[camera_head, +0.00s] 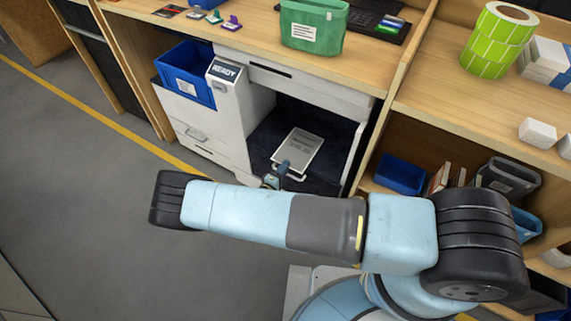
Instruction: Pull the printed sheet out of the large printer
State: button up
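The large printer (228,128) is a white unit under the wooden counter, with a "READY" display on its front. The printed sheet (299,147), white with grey print, lies in the printer's dark open bay. My gripper (286,168) is at the near edge of the sheet, seen small and partly hidden behind my light blue arm. Its fingertips seem to be at or just in front of the sheet's near edge. I cannot tell if they touch it or whether they are open or shut.
A blue bin (185,75) sits on the printer's left side. A green bin (313,27) stands on the counter above. To the right are shelves with another blue bin (399,175) and a green label roll (497,40). Grey floor (90,190) at left is clear.

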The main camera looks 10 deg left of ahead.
grip_shut()
dwell(0.6)
